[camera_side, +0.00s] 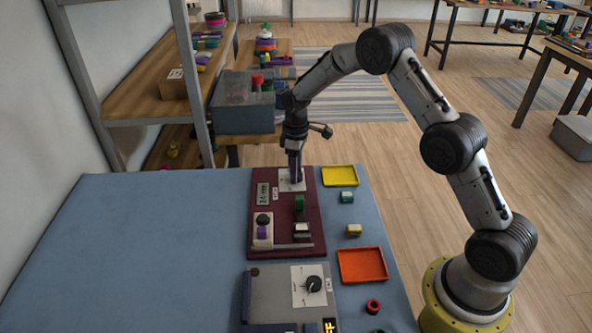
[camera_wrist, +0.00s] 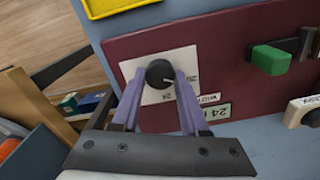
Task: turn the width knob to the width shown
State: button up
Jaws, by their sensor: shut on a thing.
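The width knob (camera_wrist: 160,73) is black and round with a pale pointer line, on a white dial card (camera_wrist: 150,96) with printed marks. The pointer slants toward the right edge of the card in the wrist view. My gripper (camera_wrist: 160,78) has its two purple fingers on either side of the knob, shut on it. In the side view my gripper (camera_side: 295,178) comes down on the white card at the far end of the maroon panel (camera_side: 314,222), hiding the knob. A white display (camera_wrist: 222,110) beside a "WIDTH" label reads 24; it also shows in the side view (camera_side: 263,194).
A green lever (camera_wrist: 270,59) and a pale switch block (camera_side: 263,231) share the panel. A grey panel with another black knob (camera_side: 313,284) stands nearer. Yellow (camera_side: 340,176) and orange (camera_side: 362,265) trays lie to the right. The table's left side is clear.

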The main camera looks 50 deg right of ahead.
grip_shut()
jog(key=m, duration=0.5)
jog(key=shift+m, duration=0.3)
jog(key=m, duration=0.6)
jog(key=shift+d+r, duration=0.1)
dwell(0.4)
jog(key=o, duration=1.1)
grip_release()
jog(key=shift+c, duration=0.2)
